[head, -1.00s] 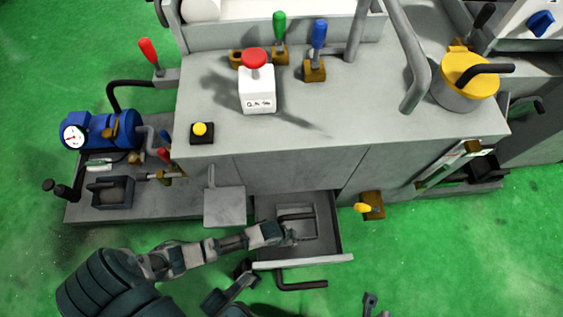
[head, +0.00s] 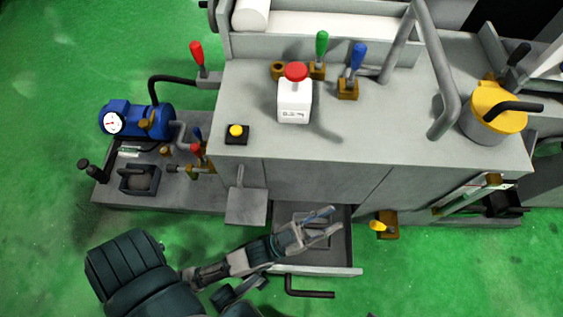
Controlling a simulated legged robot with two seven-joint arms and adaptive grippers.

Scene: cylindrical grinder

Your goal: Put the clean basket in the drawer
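The drawer (head: 345,272) stands open at the front of the machine. A grey frame-like shape (head: 318,243), which looks like a basket with a raised handle, lies inside it, partly hidden by my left gripper. I cannot tell whether it is clean. My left gripper (head: 328,222) is over the drawer, its two fingers spread apart with nothing between them. A second small dark basket (head: 139,181) with a handle sits on the low ledge at the left. My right gripper is not in view.
The drawer's black handle (head: 310,293) sticks out in front. A grey plate (head: 246,206) stands just left of the drawer. A yellow-handled valve (head: 385,225) sits to its right. A blue pump (head: 135,118) is on the left ledge. Green floor in front is free.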

